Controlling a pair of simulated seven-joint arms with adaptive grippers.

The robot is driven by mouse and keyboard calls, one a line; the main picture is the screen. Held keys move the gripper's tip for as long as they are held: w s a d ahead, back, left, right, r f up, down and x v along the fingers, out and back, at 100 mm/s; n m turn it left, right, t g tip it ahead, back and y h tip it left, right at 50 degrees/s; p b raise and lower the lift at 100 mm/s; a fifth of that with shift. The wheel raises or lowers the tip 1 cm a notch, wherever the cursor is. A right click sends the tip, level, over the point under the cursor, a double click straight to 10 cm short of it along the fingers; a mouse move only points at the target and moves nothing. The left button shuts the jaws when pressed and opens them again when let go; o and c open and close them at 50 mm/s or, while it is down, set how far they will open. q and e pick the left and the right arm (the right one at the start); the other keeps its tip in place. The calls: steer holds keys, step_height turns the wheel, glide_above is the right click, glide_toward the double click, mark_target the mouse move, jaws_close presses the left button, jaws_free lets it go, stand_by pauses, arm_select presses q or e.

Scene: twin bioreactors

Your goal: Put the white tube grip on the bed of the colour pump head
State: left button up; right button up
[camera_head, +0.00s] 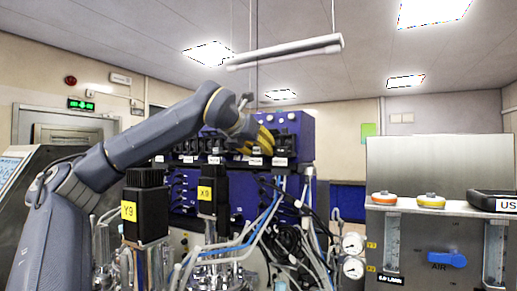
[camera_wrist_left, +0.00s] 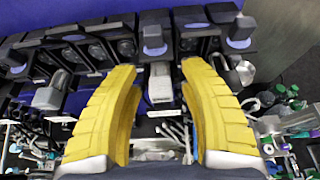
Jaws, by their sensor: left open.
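My left gripper (camera_head: 258,143) is at the row of pump heads on top of the blue cabinet, near its right end. In the left wrist view its two yellow fingers (camera_wrist_left: 160,74) are open and well apart. A pale block (camera_wrist_left: 160,84), perhaps the white tube grip, shows between the fingers, just below a black pump head (camera_wrist_left: 154,38). Neither finger visibly touches it. Another pale piece (camera_wrist_left: 50,93) lies left of the fingers. The pump head labels are too small to read, so I cannot tell which is the colour one. My right gripper is not in view.
The blue cabinet (camera_head: 307,135) carries several black pump heads side by side. Tubes and cables (camera_head: 262,225) hang in front of it. Two black motors, labelled Y9 (camera_head: 146,212) and X9 (camera_head: 212,190), stand in front. A metal gas panel (camera_head: 440,165) stands at the right.

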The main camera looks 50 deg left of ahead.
arm_select(q)
steer(key=shift+s+d+r, duration=0.25)
steer(key=shift+s+r, duration=0.1)
steer(key=shift+s, duration=0.15)
steer(key=v, duration=1)
steer(key=shift+s, duration=0.35)
steer(key=shift+d+r, duration=0.1)
steer(key=shift+d, duration=0.05)
